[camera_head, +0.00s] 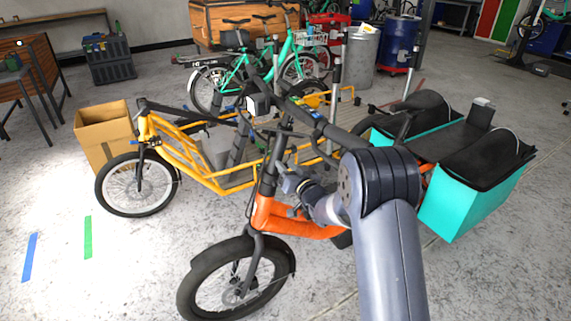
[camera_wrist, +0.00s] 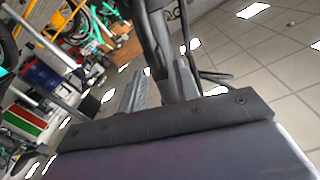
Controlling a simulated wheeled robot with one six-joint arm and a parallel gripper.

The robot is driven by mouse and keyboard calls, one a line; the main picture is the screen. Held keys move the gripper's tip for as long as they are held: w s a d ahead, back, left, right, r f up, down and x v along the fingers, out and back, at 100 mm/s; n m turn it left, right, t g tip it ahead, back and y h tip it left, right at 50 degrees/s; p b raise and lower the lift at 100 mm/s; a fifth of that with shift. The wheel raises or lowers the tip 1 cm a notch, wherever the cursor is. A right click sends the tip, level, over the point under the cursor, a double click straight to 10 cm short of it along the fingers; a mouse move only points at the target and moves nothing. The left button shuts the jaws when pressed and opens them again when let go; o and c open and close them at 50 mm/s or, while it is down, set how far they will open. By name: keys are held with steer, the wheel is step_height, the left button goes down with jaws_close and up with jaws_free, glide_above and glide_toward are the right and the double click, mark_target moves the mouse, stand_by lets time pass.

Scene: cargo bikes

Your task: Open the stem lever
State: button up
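The orange cargo bike (camera_head: 295,225) stands in front of me, with its dark stem (camera_head: 268,172) rising to the handlebar (camera_head: 318,122). My gripper (camera_head: 289,183) is beside the stem on its right, at the end of my grey arm. In the wrist view, my two grey fingers (camera_wrist: 160,80) are apart, with a dark upright part of the bike (camera_wrist: 155,35) ahead of and between them. No object is clearly held. I cannot make out the stem lever, and I cannot tell whether a finger touches the bike.
A yellow cargo bike (camera_head: 232,178) stands close behind the orange one. Turquoise cargo boxes (camera_head: 450,208) are at the right. A cardboard box (camera_head: 104,140) stands at the left.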

steer(key=shift+w+a, duration=0.4)
steer(key=shift+w, duration=0.1)
jaws_close()
stand_by(0.3)
